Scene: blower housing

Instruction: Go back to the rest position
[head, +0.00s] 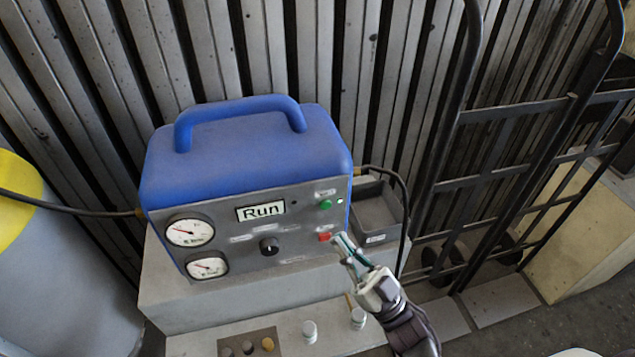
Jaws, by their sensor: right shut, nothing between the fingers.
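The blue blower housing (250,160) stands upright on a grey block, with a carrying handle on top. My right gripper (342,243) is shut and empty. Its fingertips are close to the right of the red button; I cannot tell whether they touch it. My left gripper is not in the head view.
A grey open bin (377,212) sits right of the housing, with a dark hose curving past it. A black hand truck (515,150) leans at the right. A grey and yellow drum (60,270) stands left. White capped bottles (309,331) stand on the low front ledge.

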